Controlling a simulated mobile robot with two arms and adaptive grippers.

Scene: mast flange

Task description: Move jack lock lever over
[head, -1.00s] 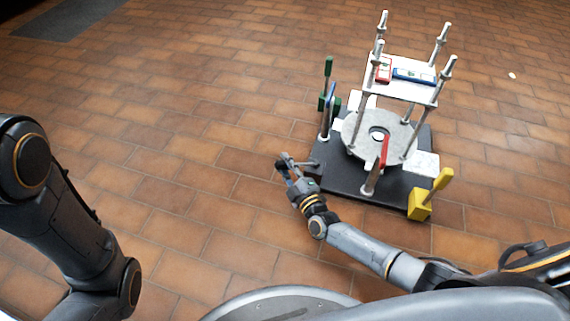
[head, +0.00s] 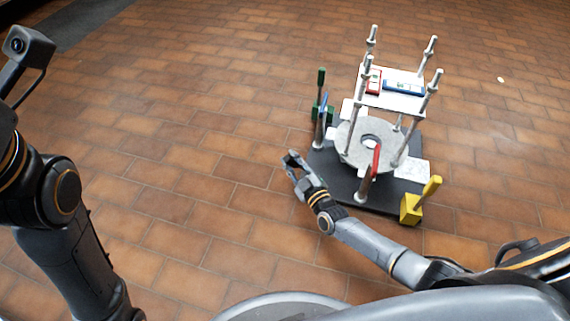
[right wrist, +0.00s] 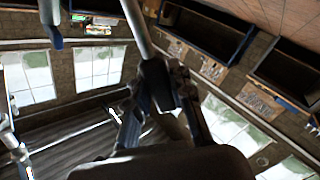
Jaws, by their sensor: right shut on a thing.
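My right gripper (head: 292,161) is at the left front corner of the dark base (head: 345,190), beside it. In the right wrist view its fingers (right wrist: 160,92) are closed around the dark end (right wrist: 158,84) of a light grey rod (right wrist: 137,22). I take this rod for a lever, but cannot tell whether it is the jack lock lever.
A round grey flange (head: 352,135) lies on the base among upright posts. A white shelf (head: 390,100) between the posts carries a red item (head: 373,82) and a blue level (head: 404,88). The tiled floor left of the base is clear.

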